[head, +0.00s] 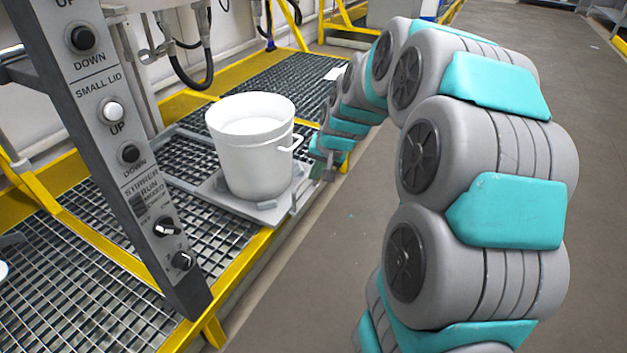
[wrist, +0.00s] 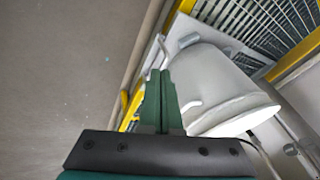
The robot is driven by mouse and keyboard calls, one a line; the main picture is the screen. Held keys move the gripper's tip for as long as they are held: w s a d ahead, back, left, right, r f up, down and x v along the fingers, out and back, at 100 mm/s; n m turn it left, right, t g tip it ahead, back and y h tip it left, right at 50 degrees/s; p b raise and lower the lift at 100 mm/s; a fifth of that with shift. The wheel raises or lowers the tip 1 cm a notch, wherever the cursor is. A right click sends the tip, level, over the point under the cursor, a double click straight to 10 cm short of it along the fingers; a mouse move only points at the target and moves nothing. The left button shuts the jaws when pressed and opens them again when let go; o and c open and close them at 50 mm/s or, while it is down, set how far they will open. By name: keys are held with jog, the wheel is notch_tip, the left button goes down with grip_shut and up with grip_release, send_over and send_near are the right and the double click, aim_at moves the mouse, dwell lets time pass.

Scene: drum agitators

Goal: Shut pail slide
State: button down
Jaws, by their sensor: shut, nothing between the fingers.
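The white pail (head: 250,145) stands upright on the grey pail slide (head: 265,212), a flat plate over the metal grating by the yellow front edge. In the wrist view the pail (wrist: 215,85) is just right of my fingers, and part of the slide (wrist: 180,27) shows beyond it. My gripper (wrist: 160,100) is shut with its green fingers together and nothing between them. In the head view my gripper (head: 329,172) is low, at the right side of the pail, near the slide's outer end. I cannot tell whether the fingers touch the slide.
A grey control panel (head: 125,150) with knobs and buttons stands at the left front. Yellow-framed grating (head: 75,255) surrounds the slide. Hoses (head: 190,70) hang behind. The grey floor (head: 330,270) on the right is clear beside my arm.

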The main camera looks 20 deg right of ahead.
jog(key=w+d+f+m+t+h+b, duration=0.1)
jog(key=w+d+f, duration=0.15)
jog(key=d, duration=0.25)
jog(key=w+d+f+m+t+b, duration=0.1)
jog(key=w+d+f, duration=0.1)
jog(key=w+d, duration=0.2)
jog(key=w+a+r+b+x, duration=0.1)
jog(key=a+x, duration=0.1)
jog(key=x, duration=1)
jog(key=shift+m, duration=0.3)
jog(key=shift+w+a, duration=0.1)
jog(key=shift+w, duration=0.05)
